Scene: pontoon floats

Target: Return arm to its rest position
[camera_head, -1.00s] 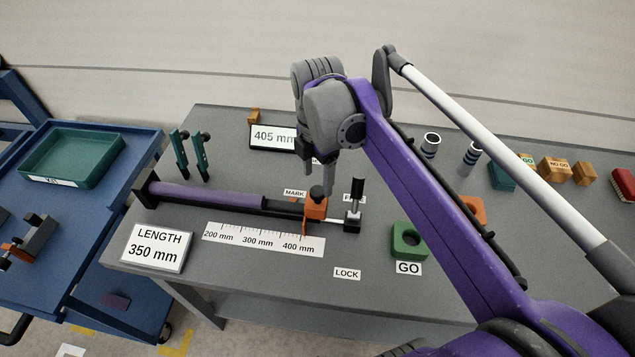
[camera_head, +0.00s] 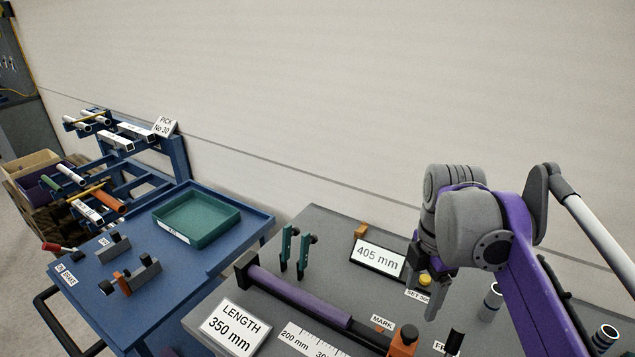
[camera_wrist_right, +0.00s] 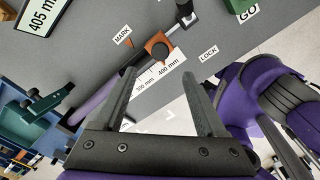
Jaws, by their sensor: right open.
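My right gripper (camera_head: 424,290) hangs over the grey bench near the 405 mm display. In the right wrist view its two fingers (camera_wrist_right: 160,92) stand apart with nothing between them. Below them in that view are the orange clamp block (camera_wrist_right: 158,45), the ruler strip (camera_wrist_right: 165,70) and the bench top. The purple tube (camera_head: 300,298) lies along the fixture on the bench, its right end by the orange block (camera_head: 403,341). My right arm's purple link reaches in from the right. My left gripper does not show.
The 405 mm sign (camera_head: 378,258) and LENGTH 350 mm sign (camera_head: 232,327) stand on the bench, with two green toggle clamps (camera_head: 294,250) between. A blue cart with a green tray (camera_head: 197,219) stands at left, a blue rack (camera_head: 172,155) behind it. Grey cylinders (camera_head: 490,300) stand at right.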

